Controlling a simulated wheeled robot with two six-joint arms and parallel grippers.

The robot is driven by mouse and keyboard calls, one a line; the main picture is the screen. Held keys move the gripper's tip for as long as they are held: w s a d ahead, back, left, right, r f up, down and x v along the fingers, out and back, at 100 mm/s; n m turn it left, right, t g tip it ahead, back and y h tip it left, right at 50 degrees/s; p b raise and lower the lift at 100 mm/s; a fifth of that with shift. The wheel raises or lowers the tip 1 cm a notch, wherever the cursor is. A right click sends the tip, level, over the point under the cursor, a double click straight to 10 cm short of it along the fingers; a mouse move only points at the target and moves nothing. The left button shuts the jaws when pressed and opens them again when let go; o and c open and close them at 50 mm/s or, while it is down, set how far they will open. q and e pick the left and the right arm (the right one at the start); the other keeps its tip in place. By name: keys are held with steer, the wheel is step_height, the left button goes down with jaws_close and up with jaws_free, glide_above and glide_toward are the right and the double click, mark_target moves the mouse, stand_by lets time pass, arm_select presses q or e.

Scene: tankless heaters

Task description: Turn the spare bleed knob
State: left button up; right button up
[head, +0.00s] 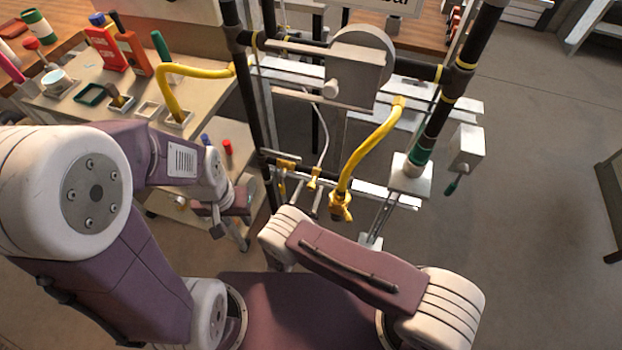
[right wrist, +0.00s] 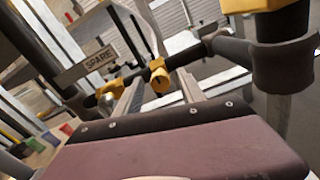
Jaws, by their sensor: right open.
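The spare bleed knob is a small yellow knob (right wrist: 160,80) beside a plate marked SPARE (right wrist: 86,65) in the right wrist view. My right gripper (right wrist: 160,75) is open, its two grey fingers pointing towards the knob, which shows between their tips. I cannot tell whether the fingers touch it. In the head view several small yellow fittings (head: 313,180) sit on the low pipe just beyond my right wrist; which is the spare knob is unclear. My left gripper (head: 231,232) hangs over the floor left of the pipe frame, too small to read its jaws.
Dark upright pipes (head: 444,105) and a curved yellow pipe (head: 372,145) stand close around the low pipe. A grey box (head: 352,72) is mounted above. A bench (head: 55,105) with tools and holders is at the left.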

steer(key=shift+s+r, duration=0.15)
steer(key=shift+s, duration=0.05)
jaws_close()
arm_select(q)
steer(key=shift+s, duration=0.3)
arm_select(e)
steer(key=n+b, duration=0.2)
steer(key=n, duration=0.2)
steer(key=shift+n, duration=0.4)
steer(key=n+b, duration=0.1)
steer(key=n, duration=0.4)
steer(key=shift+n+b, duration=0.3)
steer(key=n+b, duration=0.1)
steer(key=n, duration=0.4)
steer(key=shift+a, duration=0.1)
arm_select(q)
step_height(320, 180, down, 5)
steer(key=shift+f+b, duration=0.1)
steer(key=shift+b, duration=0.3)
arm_select(e)
steer(key=n, duration=0.5)
steer(key=shift+n, duration=0.3)
